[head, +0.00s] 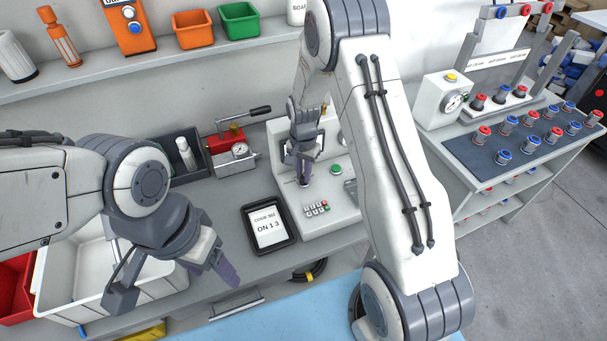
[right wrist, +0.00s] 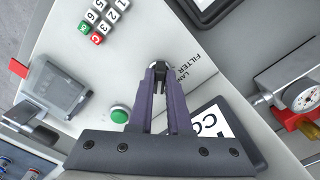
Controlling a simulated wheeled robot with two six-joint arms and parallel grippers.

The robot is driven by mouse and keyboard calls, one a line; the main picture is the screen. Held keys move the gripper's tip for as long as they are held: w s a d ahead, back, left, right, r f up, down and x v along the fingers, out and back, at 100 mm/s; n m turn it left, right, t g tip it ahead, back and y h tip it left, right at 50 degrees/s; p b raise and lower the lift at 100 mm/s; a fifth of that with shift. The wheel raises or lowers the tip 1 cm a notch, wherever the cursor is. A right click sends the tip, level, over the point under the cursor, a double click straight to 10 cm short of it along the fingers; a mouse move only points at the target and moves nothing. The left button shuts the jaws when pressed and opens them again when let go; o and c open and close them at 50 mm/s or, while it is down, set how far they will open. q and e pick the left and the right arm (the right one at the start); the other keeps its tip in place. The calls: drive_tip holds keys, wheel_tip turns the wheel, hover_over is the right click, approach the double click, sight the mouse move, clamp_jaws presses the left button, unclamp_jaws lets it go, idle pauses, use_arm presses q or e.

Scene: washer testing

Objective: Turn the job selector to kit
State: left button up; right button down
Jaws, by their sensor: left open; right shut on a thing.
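The job selector (right wrist: 160,66) is a small dark knob on the white sloped console (head: 324,205). My right gripper (head: 303,172) points down at the console and is shut on the selector; its purple fingers (right wrist: 160,82) cover most of the knob in the right wrist view. Printed labels beside the knob include FILTER and a partly legible one starting LAN. I cannot read a kit label, and the knob's exact pointing direction is hidden. My left gripper (head: 177,284) is open and empty above the bench front, near the white bin.
A green button (head: 336,170) and a keypad (head: 317,209) sit close to the selector. A tablet (head: 268,225) reading "CODE 362 ON 1 3" lies left of the console. A red-based gauge device (head: 228,148) stands behind. A white bin (head: 62,290) is at left.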

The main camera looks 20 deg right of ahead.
sight(302, 177)
drive_tip(key=shift+m, duration=1)
drive_tip(key=c, duration=0.9)
unclamp_jaws()
drive_tip(key=shift+o, duration=0.2)
wheel_tip(302, 177, up, 10)
drive_tip(key=b, duration=0.2)
drive_tip(key=shift+r, duration=0.25)
drive_tip(key=shift+a, duration=0.15)
